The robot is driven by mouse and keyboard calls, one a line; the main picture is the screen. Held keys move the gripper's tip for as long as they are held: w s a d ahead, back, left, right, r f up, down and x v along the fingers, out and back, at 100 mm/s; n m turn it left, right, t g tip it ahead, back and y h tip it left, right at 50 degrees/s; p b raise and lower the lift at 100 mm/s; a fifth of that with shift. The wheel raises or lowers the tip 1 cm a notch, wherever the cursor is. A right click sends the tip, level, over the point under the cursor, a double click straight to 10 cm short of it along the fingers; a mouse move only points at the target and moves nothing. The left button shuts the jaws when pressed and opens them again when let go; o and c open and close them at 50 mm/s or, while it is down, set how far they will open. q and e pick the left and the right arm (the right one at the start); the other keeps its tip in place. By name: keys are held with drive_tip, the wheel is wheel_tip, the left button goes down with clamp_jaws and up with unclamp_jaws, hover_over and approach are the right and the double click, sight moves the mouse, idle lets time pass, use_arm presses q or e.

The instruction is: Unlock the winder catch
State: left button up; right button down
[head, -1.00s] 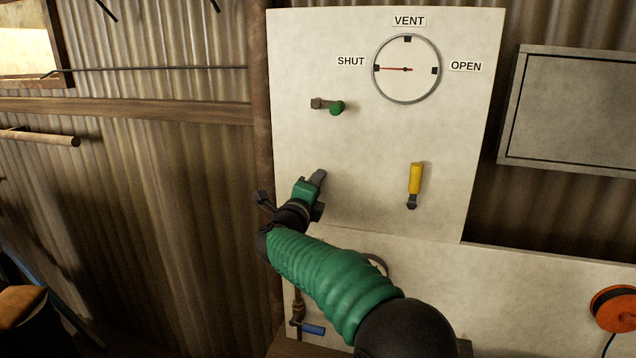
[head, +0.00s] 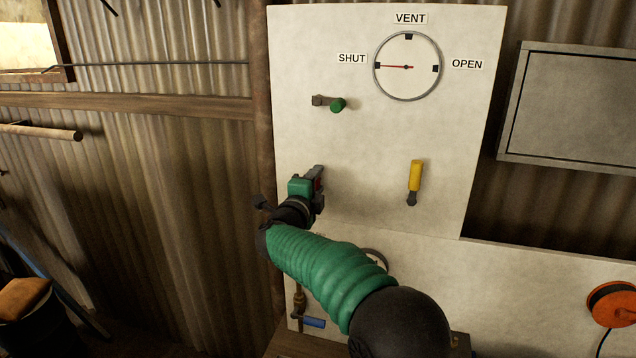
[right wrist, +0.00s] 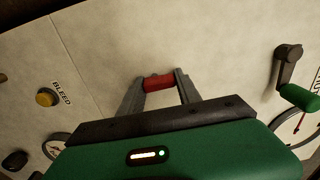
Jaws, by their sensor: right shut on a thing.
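My right gripper (head: 320,180) reaches the lower left of the pale upright panel (head: 360,150). In the right wrist view its two fingers (right wrist: 160,83) are shut on a short red piece (right wrist: 158,82) at the panel, which may be the winder catch; no label shows on it. In the head view only a bit of red shows, and the gripper hides the rest. A crank with a green knob (head: 337,104) sits above the gripper, apart from it; it also shows at the right of the right wrist view (right wrist: 298,97). My left gripper is out of view.
A dial (head: 406,66) at the top has its red needle at SHUT. A yellow-handled lever (head: 415,176) hangs right of my gripper. A blue-handled valve (head: 313,322) is below. A yellow knob (right wrist: 46,97) sits by a BLEED label. A grey cabinet (head: 570,105) is at right.

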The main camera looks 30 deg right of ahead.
drive_tip(key=c, duration=1.1)
unclamp_jaws()
drive_tip(key=shift+w+a+f, duration=0.1)
drive_tip(key=shift+a+f, duration=0.15)
drive_tip(key=shift+f, duration=0.1)
drive_tip(key=shift+c, duration=0.2)
drive_tip(key=shift+o, duration=1.1)
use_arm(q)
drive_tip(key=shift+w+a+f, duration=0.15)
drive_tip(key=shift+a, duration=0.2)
use_arm(e)
drive_tip(key=shift+o, duration=0.4)
drive_tip(key=shift+w+a+r, duration=0.1)
drive_tip(key=shift+a+r, duration=0.1)
use_arm(q)
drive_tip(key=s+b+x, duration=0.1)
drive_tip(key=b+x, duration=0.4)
drive_tip(key=b, duration=0.1)
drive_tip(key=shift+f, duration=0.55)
use_arm(e)
drive_tip(key=v, duration=1.7)
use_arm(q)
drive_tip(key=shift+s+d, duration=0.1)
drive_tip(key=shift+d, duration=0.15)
use_arm(e)
drive_tip(key=shift+d+f, duration=0.1)
drive_tip(key=shift+d, duration=0.1)
